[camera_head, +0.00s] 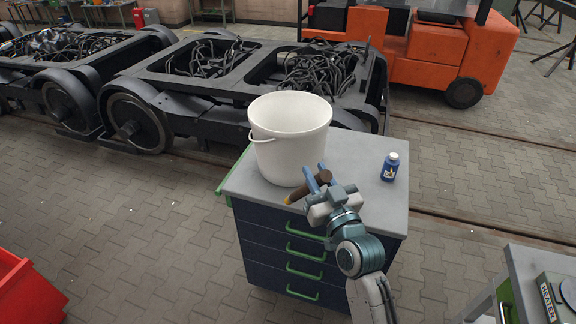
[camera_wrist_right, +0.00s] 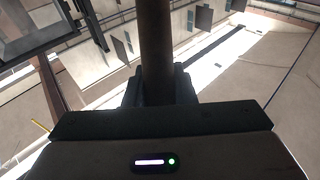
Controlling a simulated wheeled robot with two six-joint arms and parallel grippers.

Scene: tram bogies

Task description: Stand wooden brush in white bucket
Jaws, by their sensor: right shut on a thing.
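The white bucket (camera_head: 288,140) stands upright on the grey top of a drawer cabinet, its handle hanging at the left side. My right gripper (camera_head: 318,184) is in front of the bucket, near its lower right side in the head view. It is shut on the wooden brush (camera_head: 303,192), a dark brown stick with a yellowish end pointing left. In the right wrist view the brush (camera_wrist_right: 156,50) runs up from between the fingers. Whether the brush touches the bucket I cannot tell. The bucket's inside is mostly hidden. My left gripper is not in view.
A blue bottle with a white cap (camera_head: 390,167) stands right of the bucket on the cabinet top (camera_head: 355,152). Tram bogies (camera_head: 200,90) stand behind, and an orange forklift (camera_head: 425,45) at the back right. A red bin (camera_head: 28,290) is at the lower left.

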